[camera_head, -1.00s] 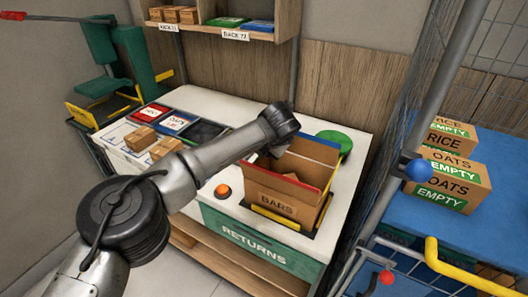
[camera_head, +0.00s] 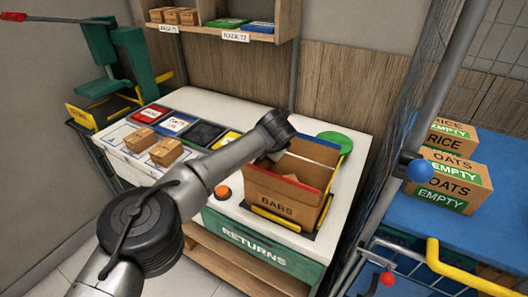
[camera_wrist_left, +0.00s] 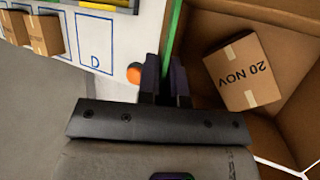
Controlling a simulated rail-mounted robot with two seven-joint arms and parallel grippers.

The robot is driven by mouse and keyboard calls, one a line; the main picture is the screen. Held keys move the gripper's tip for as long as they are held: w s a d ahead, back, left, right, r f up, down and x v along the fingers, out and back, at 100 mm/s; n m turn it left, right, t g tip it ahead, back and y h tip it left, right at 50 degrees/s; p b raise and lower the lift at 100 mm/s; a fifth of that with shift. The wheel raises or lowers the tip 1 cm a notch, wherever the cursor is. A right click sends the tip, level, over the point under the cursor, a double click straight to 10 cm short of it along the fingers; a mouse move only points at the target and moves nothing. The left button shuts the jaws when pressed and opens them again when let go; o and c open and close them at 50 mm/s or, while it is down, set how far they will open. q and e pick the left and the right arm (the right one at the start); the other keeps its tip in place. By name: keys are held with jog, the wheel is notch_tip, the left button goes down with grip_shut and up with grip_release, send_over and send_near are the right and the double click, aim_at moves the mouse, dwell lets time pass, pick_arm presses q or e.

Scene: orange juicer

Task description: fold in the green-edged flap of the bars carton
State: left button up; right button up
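The bars carton (camera_head: 282,205) stands open-topped on the returns bench, with red and blue edges on two of its flaps. My left gripper (camera_wrist_left: 165,80) is at the carton's left side, pointing down; in the head view my wrist hides its fingers. In the left wrist view the green-edged flap (camera_wrist_left: 172,40) shows as a thin green line, seen edge-on and running in between the two fingers. The fingers are close together on either side of it. A small box marked 20 NOV (camera_wrist_left: 243,72) lies inside the carton. My right gripper is not in view.
An orange button (camera_head: 222,192) is on the bench left of the carton, and a green disc (camera_head: 335,142) is behind it. Small boxes (camera_head: 166,151) and coloured trays (camera_head: 204,133) are further left. A blue table (camera_head: 400,225) with cartons marked EMPTY is at right.

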pick_arm(q)
grip_shut()
jog(key=shift+s+d+f+b, duration=0.15)
jog(key=shift+f+b, duration=0.1)
jog(key=shift+b, duration=0.2)
jog(key=y+b, duration=0.1)
jog(key=t+y+b, duration=0.1)
jog(key=d+t+y+b, duration=0.1)
jog(key=shift+s+f+m, duration=0.15)
jog(key=shift+f+m, duration=0.1)
jog(key=shift+m, duration=0.15)
